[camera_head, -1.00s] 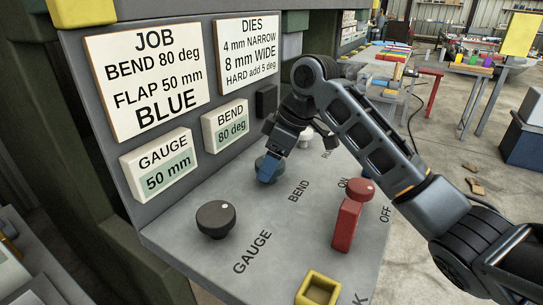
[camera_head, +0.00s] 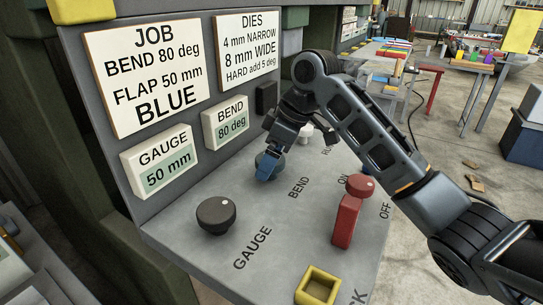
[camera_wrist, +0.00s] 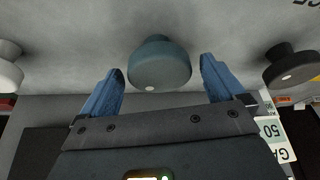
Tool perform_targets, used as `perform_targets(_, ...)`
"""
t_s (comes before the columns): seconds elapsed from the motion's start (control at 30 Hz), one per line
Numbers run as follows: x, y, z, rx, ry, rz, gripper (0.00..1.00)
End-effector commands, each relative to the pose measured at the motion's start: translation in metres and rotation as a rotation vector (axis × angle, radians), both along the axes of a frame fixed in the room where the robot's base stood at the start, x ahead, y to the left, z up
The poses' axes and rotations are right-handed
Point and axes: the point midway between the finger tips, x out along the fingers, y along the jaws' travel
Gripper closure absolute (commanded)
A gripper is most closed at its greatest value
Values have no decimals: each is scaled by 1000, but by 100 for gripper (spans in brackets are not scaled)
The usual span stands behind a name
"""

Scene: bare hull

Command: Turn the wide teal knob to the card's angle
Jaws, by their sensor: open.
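The teal knob (camera_wrist: 160,62) stands on the sloping grey panel (camera_head: 285,225), by the word BEND. A pale index dot shows on its rim in the wrist view. My gripper (camera_wrist: 161,68) is open, with one blue finger on each side of the knob and visible gaps between. In the head view the knob (camera_head: 259,159) is partly hidden by my fingers. The bend display (camera_head: 226,124) reads 80 deg. The job card (camera_head: 146,72) reads BEND 80 deg, FLAP 50 mm, BLUE. The dies card (camera_head: 248,50) reads 4 mm NARROW, 8 mm WIDE, HARD add 5 deg.
A black gauge knob (camera_head: 216,214) stands nearer, below the gauge display (camera_head: 160,171) reading 50 mm. A white knob (camera_head: 306,133) is beyond the teal one. A red ON/OFF lever (camera_head: 347,218) and a yellow square frame (camera_head: 318,286) are to the right.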

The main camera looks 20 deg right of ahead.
Motion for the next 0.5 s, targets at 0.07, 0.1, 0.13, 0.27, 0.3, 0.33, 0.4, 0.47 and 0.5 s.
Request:
perform_targets(0.07,-1,-2,7,0,-3,0,4)
perform_targets(0.1,-2,-3,12,0,-3,1,4)
perform_targets(0.13,-3,-5,16,0,-5,1,4)
perform_targets(0.27,-8,-11,36,-1,-4,-1,4)
perform_targets(0.3,-10,-13,42,0,-5,0,4)
perform_targets(0.33,-11,-15,46,0,-5,1,4)
perform_targets(0.4,-14,-17,55,-1,-4,1,4)
perform_targets(0.47,-15,-20,61,-1,-3,0,4)
perform_targets(0.5,-16,-20,64,-1,-2,0,4)
